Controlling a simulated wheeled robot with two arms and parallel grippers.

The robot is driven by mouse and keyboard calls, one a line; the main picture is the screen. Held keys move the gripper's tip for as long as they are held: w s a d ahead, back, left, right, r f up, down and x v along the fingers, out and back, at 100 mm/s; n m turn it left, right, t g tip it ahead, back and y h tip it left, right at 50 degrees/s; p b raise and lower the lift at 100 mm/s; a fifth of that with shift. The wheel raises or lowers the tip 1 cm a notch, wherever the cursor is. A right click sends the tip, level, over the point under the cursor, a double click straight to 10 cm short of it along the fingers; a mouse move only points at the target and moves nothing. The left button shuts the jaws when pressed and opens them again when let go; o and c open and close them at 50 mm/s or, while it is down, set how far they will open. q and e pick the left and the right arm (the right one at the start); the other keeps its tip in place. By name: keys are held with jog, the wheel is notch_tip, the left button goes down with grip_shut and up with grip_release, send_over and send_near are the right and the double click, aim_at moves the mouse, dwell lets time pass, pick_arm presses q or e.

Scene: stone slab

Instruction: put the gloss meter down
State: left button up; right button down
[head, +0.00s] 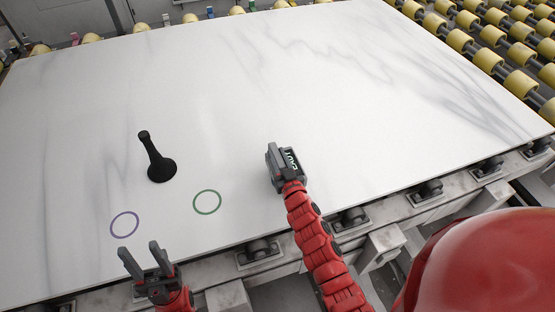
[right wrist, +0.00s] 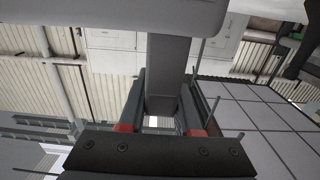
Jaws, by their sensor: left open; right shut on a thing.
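My right gripper (head: 284,168) is over the white marble slab (head: 330,90), near its front edge, right of the green ring. In the right wrist view, my right gripper (right wrist: 162,95) is shut on the narrow grey stem of the gloss meter (right wrist: 167,62), whose wider grey block crosses the top of that view. In the head view the gripper hides much of the gloss meter (head: 272,160), and I cannot tell whether it touches the slab. My left gripper (head: 147,262) is open and empty at the slab's front edge, below the purple ring.
A black object (head: 158,168) with a round foot and slanted stem stands on the slab. A green ring (head: 207,202) and a purple ring (head: 125,225) are marked on it, both empty. The slab's middle and right are clear. Yellow rollers (head: 490,35) lie beyond its right edge.

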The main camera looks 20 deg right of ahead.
notch_tip(320, 180, down, 2)
jog(key=shift+w+d+f+p, duration=0.1)
jog(key=shift+w+p, duration=0.05)
jog(key=shift+p, duration=0.2)
jog(key=shift+f, duration=0.65)
jog(key=c, duration=0.6)
grip_release()
